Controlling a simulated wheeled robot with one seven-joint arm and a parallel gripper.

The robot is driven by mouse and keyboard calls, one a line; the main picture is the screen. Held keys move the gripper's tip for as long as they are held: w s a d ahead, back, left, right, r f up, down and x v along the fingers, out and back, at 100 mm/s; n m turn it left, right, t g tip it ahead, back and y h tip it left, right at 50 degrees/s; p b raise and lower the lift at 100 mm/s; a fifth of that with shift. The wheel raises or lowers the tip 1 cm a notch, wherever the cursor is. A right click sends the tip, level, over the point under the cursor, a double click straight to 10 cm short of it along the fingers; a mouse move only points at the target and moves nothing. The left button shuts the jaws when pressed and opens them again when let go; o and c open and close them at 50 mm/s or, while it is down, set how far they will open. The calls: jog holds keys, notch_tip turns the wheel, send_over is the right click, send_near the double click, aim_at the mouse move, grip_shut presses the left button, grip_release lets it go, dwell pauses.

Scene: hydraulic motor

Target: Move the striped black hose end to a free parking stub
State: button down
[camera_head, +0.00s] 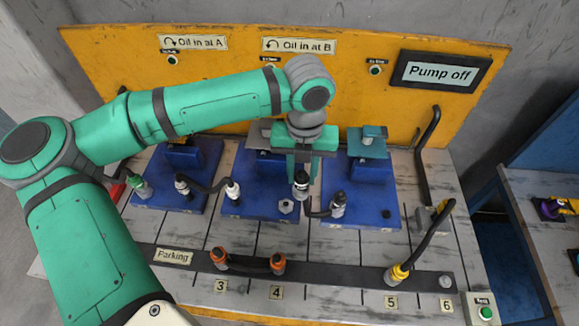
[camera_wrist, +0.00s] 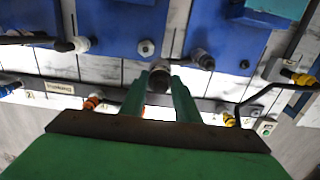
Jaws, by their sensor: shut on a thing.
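My gripper (camera_head: 302,178) is shut on a dark hose end (camera_head: 302,190), held upright over the front of the middle blue plate. In the wrist view this end (camera_wrist: 159,78) sits between the fingertips. Its stripes are too small to make out. A short black hose joins it to another dark end (camera_head: 338,205) on the right blue plate, also in the wrist view (camera_wrist: 203,60). A bare grey fitting (camera_head: 286,206) shows beside the held end. On the parking rail (camera_head: 330,271), the stub at 6 (camera_head: 445,281) is bare. Stubs 1 and 2 are hidden by my arm in the head view.
Orange ends (camera_head: 219,258) of one hose occupy stubs 3 and 4. A yellow end (camera_head: 398,273) stands at stub 5, its black hose rising right. A white-ended hose (camera_head: 233,190) links the left and middle plates. The panel sign (camera_head: 440,71) reads "Pump off".

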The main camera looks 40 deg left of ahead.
jog(key=w+d, duration=0.2)
jog(key=d, duration=1.2)
jog(key=w+d, duration=0.3)
jog(key=d, duration=1.2)
jog(key=w+d, duration=0.2)
jog(key=d, duration=1.2)
jog(key=shift+w+d, duration=0.25)
jog(key=shift+d, duration=0.05)
jog(key=shift+f, duration=0.1)
notch_tip(320, 180, down, 10)
dwell(0.4)
jog(key=shift+a, duration=0.15)
dwell(0.4)
jog(key=shift+s+d, duration=0.2)
jog(key=shift+d, duration=0.1)
